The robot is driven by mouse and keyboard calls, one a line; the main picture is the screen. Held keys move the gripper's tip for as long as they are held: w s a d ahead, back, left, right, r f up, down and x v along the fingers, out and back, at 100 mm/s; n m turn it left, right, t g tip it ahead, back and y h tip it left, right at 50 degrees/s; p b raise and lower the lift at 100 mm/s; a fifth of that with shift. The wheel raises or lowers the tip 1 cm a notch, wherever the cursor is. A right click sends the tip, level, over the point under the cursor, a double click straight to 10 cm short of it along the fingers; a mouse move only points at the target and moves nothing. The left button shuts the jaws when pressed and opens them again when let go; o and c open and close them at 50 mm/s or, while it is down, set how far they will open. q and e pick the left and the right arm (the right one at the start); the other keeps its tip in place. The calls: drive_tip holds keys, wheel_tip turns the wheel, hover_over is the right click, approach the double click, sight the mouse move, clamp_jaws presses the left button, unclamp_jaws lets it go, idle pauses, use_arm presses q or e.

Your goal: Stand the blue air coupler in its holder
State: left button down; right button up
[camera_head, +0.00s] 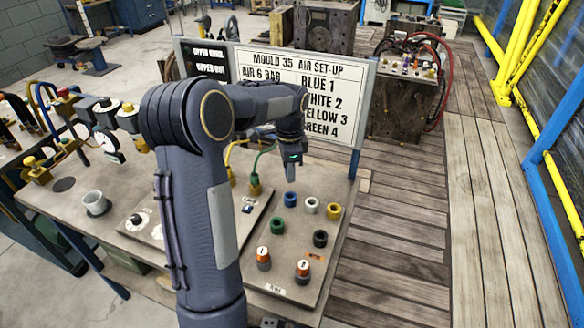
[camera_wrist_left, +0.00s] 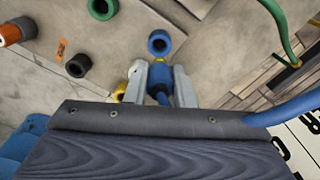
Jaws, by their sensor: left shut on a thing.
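My left gripper (camera_head: 292,160) hangs above the far part of the board. In the left wrist view the left gripper (camera_wrist_left: 160,88) is shut on the blue air coupler (camera_wrist_left: 159,78), which has a yellow band near its tip. The blue holder (camera_head: 291,199), a short open ring, stands on the board. In the wrist view the blue holder (camera_wrist_left: 159,43) appears just beyond the coupler's tip, and its opening looks empty. I cannot tell the height gap between them. The coupler is not clear in the head view. My right gripper is not in view.
White (camera_head: 312,205), yellow (camera_head: 333,211), green (camera_head: 277,226) and black (camera_head: 320,239) holders stand close around. A sign (camera_head: 305,85) rises behind the board. Yellow and green hoses (camera_head: 254,185) stand beside the gripper.

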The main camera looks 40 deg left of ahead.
use_arm(q)
wheel_tip(320, 180, down, 4)
drive_tip(key=b, duration=0.2)
drive_tip(key=shift+r+b, duration=0.2)
drive_tip(key=shift+b, duration=0.15)
drive_tip(key=shift+f+b, duration=0.4)
drive_tip(key=shift+f, duration=0.35)
drive_tip(key=shift+f, duration=0.1)
drive_tip(key=shift+f+b, duration=0.4)
drive_tip(key=shift+f, duration=0.65)
idle(1.0)
drive_tip(key=c, duration=0.7)
unclamp_jaws()
drive_tip(key=shift+c, duration=0.2)
drive_tip(key=shift+r, duration=0.15)
